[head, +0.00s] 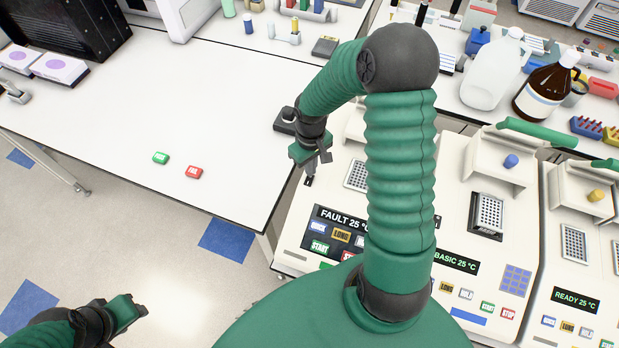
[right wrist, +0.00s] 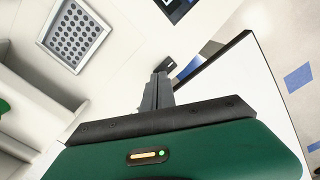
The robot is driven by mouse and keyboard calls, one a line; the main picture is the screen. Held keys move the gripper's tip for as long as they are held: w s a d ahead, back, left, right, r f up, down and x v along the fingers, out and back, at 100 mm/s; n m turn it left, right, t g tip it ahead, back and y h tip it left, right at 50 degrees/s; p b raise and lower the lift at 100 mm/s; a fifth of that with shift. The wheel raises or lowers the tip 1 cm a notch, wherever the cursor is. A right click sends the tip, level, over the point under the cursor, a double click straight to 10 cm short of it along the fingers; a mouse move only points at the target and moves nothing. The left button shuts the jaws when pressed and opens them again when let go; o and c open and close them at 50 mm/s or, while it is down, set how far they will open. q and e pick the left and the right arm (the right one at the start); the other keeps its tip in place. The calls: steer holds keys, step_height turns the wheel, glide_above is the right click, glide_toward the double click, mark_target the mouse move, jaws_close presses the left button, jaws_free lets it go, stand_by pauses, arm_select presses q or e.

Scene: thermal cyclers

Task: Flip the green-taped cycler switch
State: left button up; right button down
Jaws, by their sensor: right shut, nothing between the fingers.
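The nearest thermal cycler (head: 292,258), with a "FAULT 25 °C" display, stands beside the white bench and is partly hidden by my right arm. I cannot make out green tape on this cycler. My left gripper (head: 138,308) is low at the left, over the floor; its jaw opening is unclear.
A "BASIC 25 °C" cycler (head: 472,290) and a "READY 25 °C" cycler (head: 570,328) stand to the right. A green block (head: 161,158) and a red block (head: 194,172) lie on the white bench (head: 130,110), largely clear around them. Bottles stand at the back right.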

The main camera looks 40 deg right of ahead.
steer(key=shift+f, duration=0.1)
steer(key=shift+f, duration=0.25)
steer(key=shift+f+b, duration=0.5)
steer(key=shift+b, duration=0.1)
stand_by(0.3)
steer(key=shift+r, duration=0.1)
step_height(320, 180, up, 7)
steer(key=p, duration=0.7)
